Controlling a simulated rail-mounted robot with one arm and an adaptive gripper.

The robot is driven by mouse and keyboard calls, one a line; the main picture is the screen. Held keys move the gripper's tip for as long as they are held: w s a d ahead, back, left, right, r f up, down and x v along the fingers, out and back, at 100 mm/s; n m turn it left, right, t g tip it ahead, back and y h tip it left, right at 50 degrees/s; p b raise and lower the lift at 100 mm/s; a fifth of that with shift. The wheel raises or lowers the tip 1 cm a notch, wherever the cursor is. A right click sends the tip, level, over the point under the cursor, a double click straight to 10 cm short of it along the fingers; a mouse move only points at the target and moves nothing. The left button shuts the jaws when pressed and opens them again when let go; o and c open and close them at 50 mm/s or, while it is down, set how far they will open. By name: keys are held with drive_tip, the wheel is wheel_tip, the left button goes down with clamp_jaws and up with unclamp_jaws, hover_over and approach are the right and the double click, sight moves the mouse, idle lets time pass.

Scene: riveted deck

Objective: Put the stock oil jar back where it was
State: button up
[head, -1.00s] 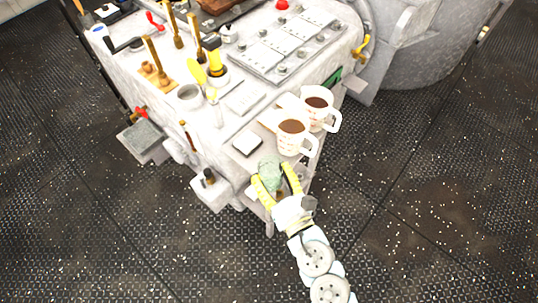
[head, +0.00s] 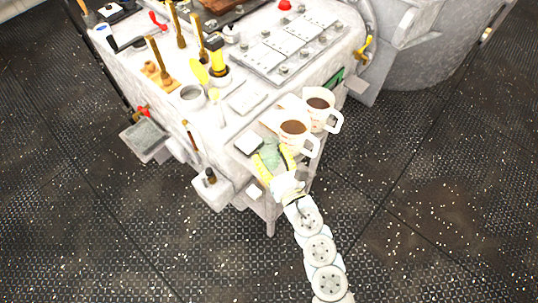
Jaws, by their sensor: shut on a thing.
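A pale green jar, apparently the stock oil jar (head: 271,153), is between the yellow fingers of my gripper (head: 272,158). My gripper is shut on it at the near corner of the grey machine's worktop (head: 240,128). The fingers hide part of the jar's sides and its lower part. I cannot tell whether its base touches the top. A small white-topped block (head: 249,144) is just left of the jar. A white mug of brown liquid (head: 294,140) is close on the right.
A second mug (head: 319,113) stands behind the first. Farther back are a grey cup (head: 191,95), yellow-handled tools (head: 216,62) and a panel with knobs (head: 285,45). The textured floor (head: 430,220) is open around the machine.

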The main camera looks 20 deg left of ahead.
sight(270, 153)
drive_tip(key=shift+w+a+f, duration=0.25)
drive_tip(key=shift+w+f, duration=0.3)
drive_tip(key=shift+f, duration=0.15)
drive_tip(key=shift+w+a+f, duration=0.2)
drive_tip(key=shift+w+f, duration=0.3)
drive_tip(key=shift+f, duration=0.15)
drive_tip(key=shift+w+a+f, duration=0.25)
drive_tip(key=shift+w+f, duration=0.3)
drive_tip(key=shift+f, duration=0.15)
drive_tip(key=shift+a+f, duration=0.1)
drive_tip(key=shift+f, duration=1.5)
drive_tip(key=shift+f, duration=0.2)
drive_tip(key=o, duration=1)
drive_tip(key=shift+c, duration=0.2)
drive_tip(key=shift+r, duration=0.15)
